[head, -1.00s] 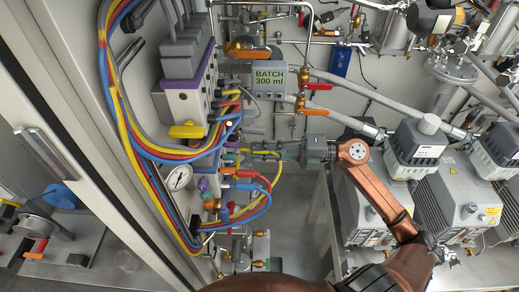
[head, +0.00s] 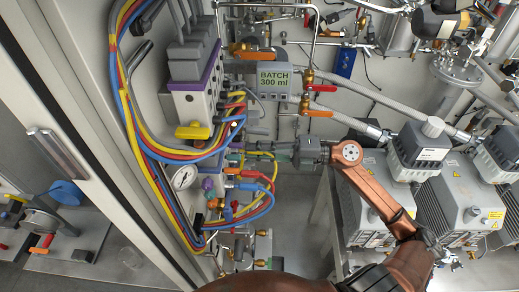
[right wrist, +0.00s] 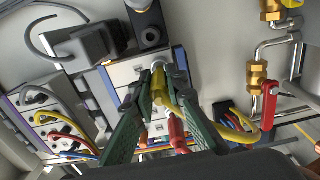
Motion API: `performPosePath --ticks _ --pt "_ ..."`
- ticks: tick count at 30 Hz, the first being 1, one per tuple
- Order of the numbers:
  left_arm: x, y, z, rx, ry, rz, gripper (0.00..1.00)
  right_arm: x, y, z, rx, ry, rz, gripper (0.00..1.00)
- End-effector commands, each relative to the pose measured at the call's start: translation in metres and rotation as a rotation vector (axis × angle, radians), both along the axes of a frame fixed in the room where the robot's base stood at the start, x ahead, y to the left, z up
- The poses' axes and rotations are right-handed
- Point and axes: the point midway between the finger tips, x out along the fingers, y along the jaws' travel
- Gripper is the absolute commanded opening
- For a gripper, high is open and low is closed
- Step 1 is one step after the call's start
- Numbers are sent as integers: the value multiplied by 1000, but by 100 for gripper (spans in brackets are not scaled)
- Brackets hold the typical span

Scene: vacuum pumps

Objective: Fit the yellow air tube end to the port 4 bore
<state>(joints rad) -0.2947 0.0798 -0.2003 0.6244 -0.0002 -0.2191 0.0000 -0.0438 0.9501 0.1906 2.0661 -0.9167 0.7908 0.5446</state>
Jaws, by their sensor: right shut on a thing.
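My right gripper (head: 248,147) reaches in from the right to the valve panel on the left cabinet wall. In the right wrist view its green fingers (right wrist: 158,88) are shut on the yellow air tube end (right wrist: 159,80). The yellow tube (right wrist: 228,132) bends away to the right and down. A round silver port (right wrist: 158,62) on the pale panel block is directly ahead of the tube end, very close or touching. I cannot read its number or tell whether the end sits inside it. My left gripper is not in view.
A red-ended tube (right wrist: 177,132) runs close beside the fingers. Red, blue and yellow hoses (head: 140,130) bundle along the cabinet wall.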

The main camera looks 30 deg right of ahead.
Motion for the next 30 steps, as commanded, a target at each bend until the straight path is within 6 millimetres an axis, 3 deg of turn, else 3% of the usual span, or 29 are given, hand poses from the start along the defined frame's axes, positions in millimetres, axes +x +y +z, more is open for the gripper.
performPosePath --ticks 6,23,24,30 --pt "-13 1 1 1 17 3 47 2 3 1 0 -1 -1 0" --pt "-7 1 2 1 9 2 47 3 5 1 -1 -1 0 0" --pt "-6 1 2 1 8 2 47 3 5 0 -1 -1 0 16" --pt "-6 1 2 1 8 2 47 3 5 0 -1 -1 0 30"
